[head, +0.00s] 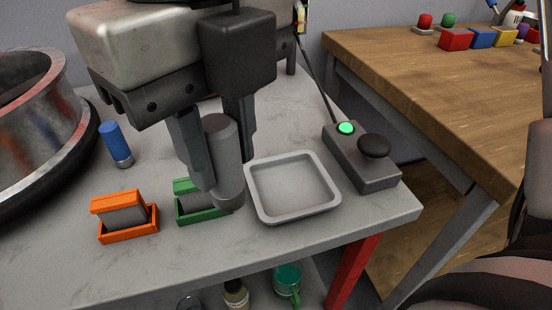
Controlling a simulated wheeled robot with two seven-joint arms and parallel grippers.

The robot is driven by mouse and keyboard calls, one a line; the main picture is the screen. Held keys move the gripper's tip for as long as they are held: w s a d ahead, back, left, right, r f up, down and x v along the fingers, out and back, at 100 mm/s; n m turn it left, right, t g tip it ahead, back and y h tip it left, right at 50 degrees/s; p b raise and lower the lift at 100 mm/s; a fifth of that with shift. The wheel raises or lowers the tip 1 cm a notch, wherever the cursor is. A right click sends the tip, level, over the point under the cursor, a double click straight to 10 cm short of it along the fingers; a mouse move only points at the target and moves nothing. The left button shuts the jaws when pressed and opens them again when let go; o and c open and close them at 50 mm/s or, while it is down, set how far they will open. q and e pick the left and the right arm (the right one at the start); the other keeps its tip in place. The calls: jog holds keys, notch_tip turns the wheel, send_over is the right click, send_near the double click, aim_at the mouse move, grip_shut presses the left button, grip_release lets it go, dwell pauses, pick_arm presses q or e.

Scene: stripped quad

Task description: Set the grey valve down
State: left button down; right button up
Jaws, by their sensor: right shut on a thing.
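My right gripper (224,165) comes down from the top of the head view and is shut on the grey valve (221,145), a grey cylinder with a wider round lower end. The valve is held roughly upright, just left of the shallow grey tray (292,216), and it hides part of a green holder (205,214) behind it. I cannot tell whether its lower end touches anything. The tray looks empty. My left gripper is not in view.
An orange holder (128,232) with a grey piece stands at the left front. A blue cylinder (112,143) stands behind it, near a big round metal vessel (40,130). A control box (362,165) with a lit green button sits right of the tray. A wooden table (430,100) stands beyond.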

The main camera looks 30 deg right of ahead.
jog(key=shift+w+d+f, duration=0.2)
jog(key=shift+w+d, duration=0.2)
jog(key=shift+d, duration=0.25)
jog(key=w+d+f, duration=0.2)
jog(key=d+f, duration=0.1)
jog(key=w+d+f, duration=0.2)
jog(key=d+f, duration=0.2)
jog(key=w+d+f, duration=0.2)
jog(key=d+f, duration=0.1)
jog(key=f, duration=0.1)
jog(key=shift+d+f, duration=0.1)
jog(key=shift+d, duration=0.05)
jog(key=shift+f+b, duration=0.3)
jog(key=shift+f, duration=0.05)
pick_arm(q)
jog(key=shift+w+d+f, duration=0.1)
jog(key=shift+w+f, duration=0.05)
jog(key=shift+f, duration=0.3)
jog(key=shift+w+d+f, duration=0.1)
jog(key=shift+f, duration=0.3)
pick_arm(e)
jog(key=shift+f, duration=0.1)
